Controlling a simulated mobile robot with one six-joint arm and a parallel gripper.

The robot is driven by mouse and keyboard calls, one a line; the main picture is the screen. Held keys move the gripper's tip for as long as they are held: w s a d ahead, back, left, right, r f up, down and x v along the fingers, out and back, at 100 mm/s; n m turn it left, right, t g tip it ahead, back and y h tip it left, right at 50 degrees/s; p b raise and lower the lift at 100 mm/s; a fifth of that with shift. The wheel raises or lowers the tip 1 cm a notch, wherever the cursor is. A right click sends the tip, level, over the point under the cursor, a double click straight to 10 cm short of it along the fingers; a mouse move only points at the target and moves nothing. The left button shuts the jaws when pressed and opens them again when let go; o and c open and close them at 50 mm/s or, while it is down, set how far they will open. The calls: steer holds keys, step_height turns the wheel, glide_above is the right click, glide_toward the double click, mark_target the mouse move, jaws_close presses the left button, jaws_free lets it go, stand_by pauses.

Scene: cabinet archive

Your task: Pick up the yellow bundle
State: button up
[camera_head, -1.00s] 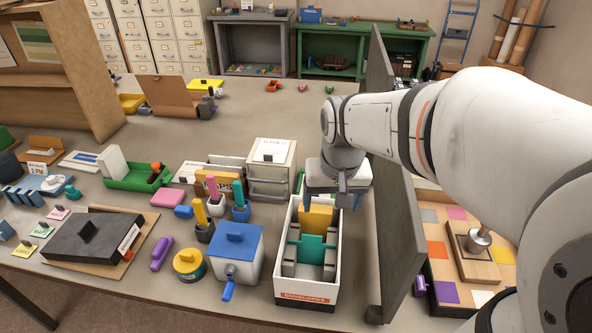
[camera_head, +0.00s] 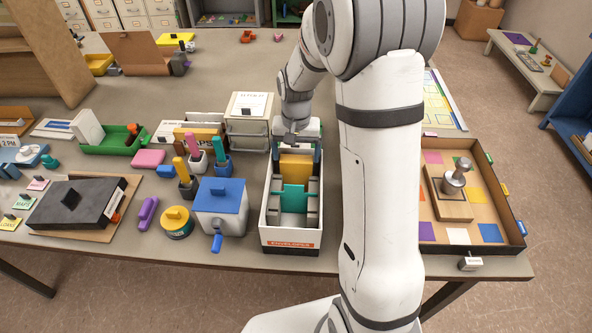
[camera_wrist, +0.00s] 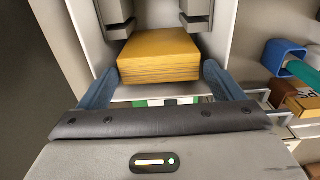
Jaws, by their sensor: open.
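The yellow bundle (camera_head: 296,167) stands in the back part of the white envelopes box (camera_head: 290,244), behind a teal piece (camera_head: 293,197). In the wrist view the bundle (camera_wrist: 160,55) is a stack of yellow sheets between grey holders and the box walls. My gripper (camera_head: 297,143) is at the back end of the box, close to the bundle. In the wrist view my gripper (camera_wrist: 162,80) is open, with one blue finger toward each side of the bundle's near edge. I cannot tell whether the fingers touch it.
A blue box with a crank (camera_head: 221,207) and pen cups (camera_head: 187,183) stand left of the envelopes box. A small drawer unit (camera_head: 248,120) is behind left. A tray with colored squares (camera_head: 505,215) lies right, beyond my arm.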

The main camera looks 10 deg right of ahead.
steer(key=shift+f, duration=1.45)
steer(key=shift+c, duration=0.4)
steer(key=c, duration=0.8)
steer(key=shift+c, duration=0.2)
steer(key=shift+r, duration=0.1)
step_height(320, 180, up, 18)
steer(key=b, duration=0.2)
